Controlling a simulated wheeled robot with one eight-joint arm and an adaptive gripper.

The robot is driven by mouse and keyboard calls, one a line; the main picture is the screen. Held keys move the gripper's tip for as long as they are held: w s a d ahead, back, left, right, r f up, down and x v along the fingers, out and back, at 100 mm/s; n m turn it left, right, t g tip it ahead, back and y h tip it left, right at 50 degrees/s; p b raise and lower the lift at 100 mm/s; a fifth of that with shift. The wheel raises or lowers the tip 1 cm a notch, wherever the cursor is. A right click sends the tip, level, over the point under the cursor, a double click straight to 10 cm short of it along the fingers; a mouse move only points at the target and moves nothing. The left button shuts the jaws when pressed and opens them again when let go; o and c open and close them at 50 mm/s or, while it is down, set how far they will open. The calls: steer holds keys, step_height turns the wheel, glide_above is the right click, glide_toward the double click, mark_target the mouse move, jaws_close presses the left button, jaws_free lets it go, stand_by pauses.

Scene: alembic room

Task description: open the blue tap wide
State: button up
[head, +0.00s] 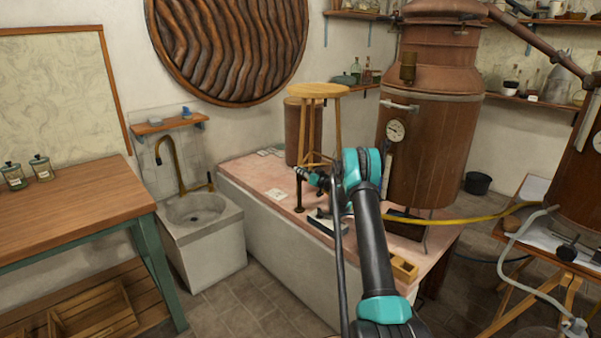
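I cannot make out a tap that is clearly blue. A brass spout (178,163) curves over the stone sink (222,226) at the left, and a small upright brass fitting (210,182) stands at the sink's back right; its colour shows no blue. My gripper (301,172) is small in the head view, at the end of my teal and black arm. It points left, in front of the wooden stool's legs and over the pink-topped bench, well to the right of the sink. Whether its fingers are open or shut is too small to tell.
A wooden stool (318,91) stands on the pink-topped bench (262,180). A large copper still (432,125) with a yellow hose (462,219) is at the right. A wooden table (70,215) is at the left. Tiled floor (255,295) lies open between table and bench.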

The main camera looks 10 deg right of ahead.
steer(key=shift+a+h, duration=0.1)
steer(key=shift+h, duration=0.2)
jaws_close()
steer(key=m+t+h, duration=0.2)
steer(key=m+h, duration=0.1)
steer(key=shift+s+a+h, duration=0.1)
steer(key=shift+a+h, duration=0.05)
steer(key=shift+h, duration=0.15)
steer(key=m+h, duration=0.2)
steer(key=h, duration=0.2)
steer(key=m+t+h, duration=0.1)
steer(key=m+h, duration=0.2)
steer(key=h, duration=0.1)
steer(key=shift+a, duration=0.2)
steer(key=m+g+h, duration=0.1)
steer(key=m+h, duration=0.1)
steer(key=h, duration=0.2)
steer(key=m+g+h, duration=0.1)
steer(key=m+h, duration=0.2)
steer(key=h, duration=0.1)
steer(key=shift+a+m, duration=0.1)
steer(key=shift+m, duration=0.2)
steer(key=shift+m+g+h, duration=1.3)
steer(key=shift+h, duration=0.2)
steer(key=shift+g+h, duration=0.3)
steer(key=shift+g, duration=0.1)
steer(key=o, duration=0.8)
jaws_free()
steer(key=shift+o, duration=0.2)
